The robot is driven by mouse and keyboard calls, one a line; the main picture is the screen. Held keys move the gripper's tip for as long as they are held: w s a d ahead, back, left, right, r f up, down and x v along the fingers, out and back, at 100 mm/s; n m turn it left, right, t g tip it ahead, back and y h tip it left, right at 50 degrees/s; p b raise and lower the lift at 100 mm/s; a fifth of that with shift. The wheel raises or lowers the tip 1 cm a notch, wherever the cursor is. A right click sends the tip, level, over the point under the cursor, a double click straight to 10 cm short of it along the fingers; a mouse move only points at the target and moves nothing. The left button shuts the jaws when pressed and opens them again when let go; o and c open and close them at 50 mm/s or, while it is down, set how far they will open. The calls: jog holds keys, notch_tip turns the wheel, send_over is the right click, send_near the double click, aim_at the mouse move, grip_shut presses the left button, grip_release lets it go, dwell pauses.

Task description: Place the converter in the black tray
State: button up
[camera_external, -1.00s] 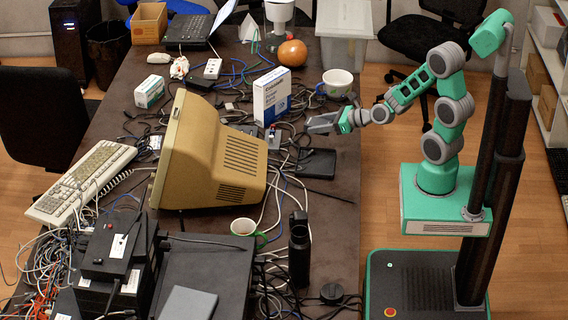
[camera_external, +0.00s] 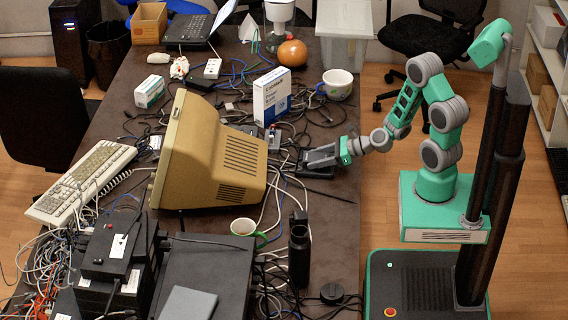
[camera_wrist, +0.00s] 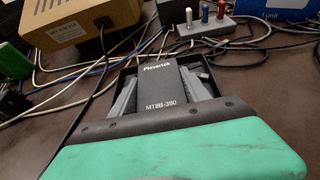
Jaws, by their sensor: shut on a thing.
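The converter (camera_wrist: 168,88) is a flat dark box with white lettering, in the middle of the wrist view. My gripper (camera_wrist: 165,78) is shut on it, with one grey finger along each side. The black tray (camera_wrist: 88,118) shows around and below the fingers in the wrist view.
The beige monitor (camera_external: 210,155) stands left of my gripper. A switch box (camera_wrist: 212,28) and loose cables lie just beyond the tray. A white and blue box (camera_external: 271,97) and a cup (camera_external: 337,84) stand farther back.

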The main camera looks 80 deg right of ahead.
jog(key=shift+f, duration=0.1)
jog(key=o, duration=1.7)
jog(key=shift+c, duration=0.2)
jog(key=shift+r, duration=0.25)
jog(key=p+v, duration=0.2)
jog(key=v, duration=0.8)
jog(key=shift+s+d+r, duration=0.1)
jog(key=shift+s+r, duration=0.05)
jog(key=shift+s, duration=0.15)
jog(key=shift+s+r, duration=0.2)
jog(key=shift+s, duration=0.4)
